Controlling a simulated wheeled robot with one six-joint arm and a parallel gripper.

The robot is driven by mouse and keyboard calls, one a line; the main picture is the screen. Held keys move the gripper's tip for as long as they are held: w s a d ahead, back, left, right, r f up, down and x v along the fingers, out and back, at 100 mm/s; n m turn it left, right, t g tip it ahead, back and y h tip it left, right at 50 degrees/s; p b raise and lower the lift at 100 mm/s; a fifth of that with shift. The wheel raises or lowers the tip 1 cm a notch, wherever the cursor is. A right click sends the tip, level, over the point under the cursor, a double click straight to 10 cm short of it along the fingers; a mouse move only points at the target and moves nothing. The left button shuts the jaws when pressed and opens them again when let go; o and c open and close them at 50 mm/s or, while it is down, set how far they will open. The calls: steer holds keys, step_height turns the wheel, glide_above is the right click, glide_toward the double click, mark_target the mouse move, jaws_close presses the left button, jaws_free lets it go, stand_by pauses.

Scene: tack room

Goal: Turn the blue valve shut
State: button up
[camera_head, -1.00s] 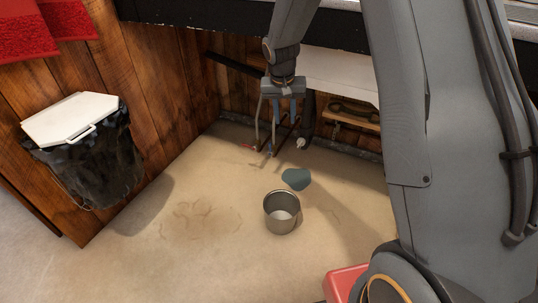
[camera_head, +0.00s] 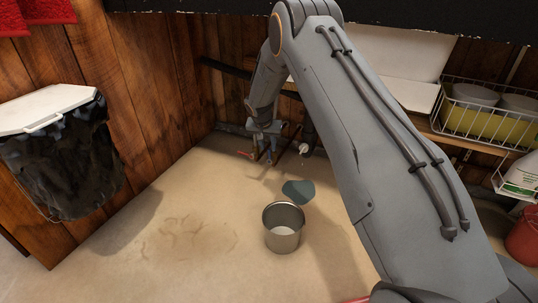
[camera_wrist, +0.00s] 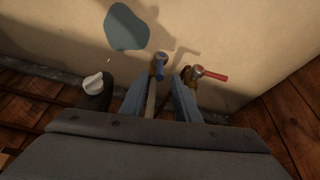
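The blue valve (camera_wrist: 159,64) has a small blue handle on a brass body, low by the back wall. In the head view its blue handle (camera_head: 270,156) is small and partly blended with the fingers. My gripper (camera_wrist: 157,84) is open, with its two blue-grey fingers spread either side of a pipe. The blue valve shows just past the fingertips, between them; contact cannot be told. In the head view my gripper (camera_head: 265,134) points down at the pipes. A red-handled valve (camera_wrist: 205,74) stands just right of the right finger.
A white-ended dark pipe (camera_wrist: 92,84) is left of the fingers. A teal-grey patch (camera_head: 298,191) and a metal bucket (camera_head: 283,236) are on the floor in front. A wire basket (camera_head: 488,112) is at right.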

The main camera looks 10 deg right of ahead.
mark_target(269, 149)
steer(key=b+x, duration=0.1)
steer(key=x, duration=0.4)
steer(key=shift+f+b, duration=0.1)
steer(key=shift+b, duration=0.25)
jaws_close()
